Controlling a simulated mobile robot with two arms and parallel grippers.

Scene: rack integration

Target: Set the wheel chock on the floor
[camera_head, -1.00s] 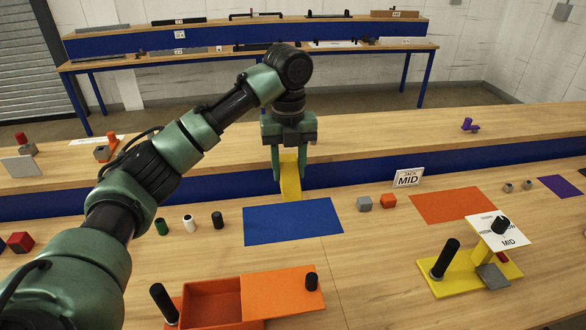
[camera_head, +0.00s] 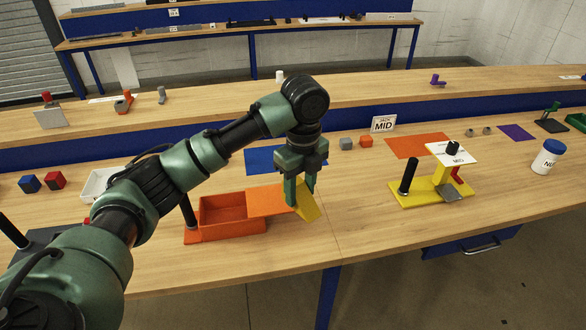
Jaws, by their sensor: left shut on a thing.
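My left gripper (camera_head: 300,190) is shut on a yellow wheel chock (camera_head: 307,204). The chock hangs tilted below the fingers, beside the right end of the orange sliding lid, above the front part of the workbench (camera_head: 300,250). The fingers hide part of it, and I cannot tell whether it touches the lid. The floor (camera_head: 440,290) shows at the bottom, past the bench's front edge. My right gripper is not in view.
An orange box (camera_head: 228,228) with a lid (camera_head: 268,201) and black post stands close left of the chock. A blue bench leg (camera_head: 327,296) and drawer (camera_head: 472,243) are below the edge.

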